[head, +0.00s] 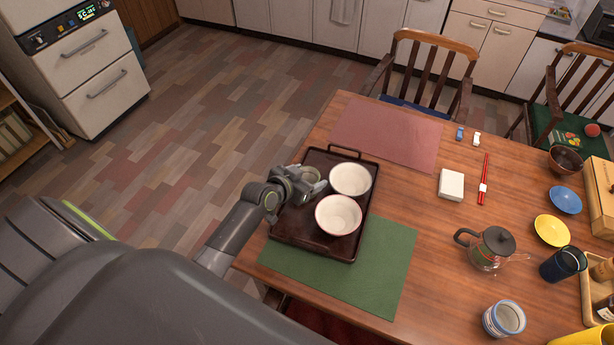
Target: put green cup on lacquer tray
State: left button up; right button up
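The dark brown lacquer tray (289,236) lies at the left end of the table, partly over a green mat. My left gripper (317,181) is over the left part of the tray, at the left side of the far cup. Its fingertips are small, and whether they touch or hold that cup is unclear. My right gripper is not in view.
A green placemat (390,275) and a pink placemat (388,130) flank the tray. To the right are a glass teapot (490,250), a blue-striped cup (503,319), a dark cup (563,263), a yellow dish (551,230) and a white box (451,185). The middle of the table is mostly clear.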

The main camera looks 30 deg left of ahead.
pick_arm(q)
jog(key=shift+o, duration=1.3)
jog(key=shift+r, duration=0.1)
jog(key=shift+s+r, duration=0.15)
jog(key=v, duration=1.1)
jog(key=shift+s+r, duration=0.15)
jog(key=shift+s, duration=0.2)
jog(key=shift+a, duration=0.1)
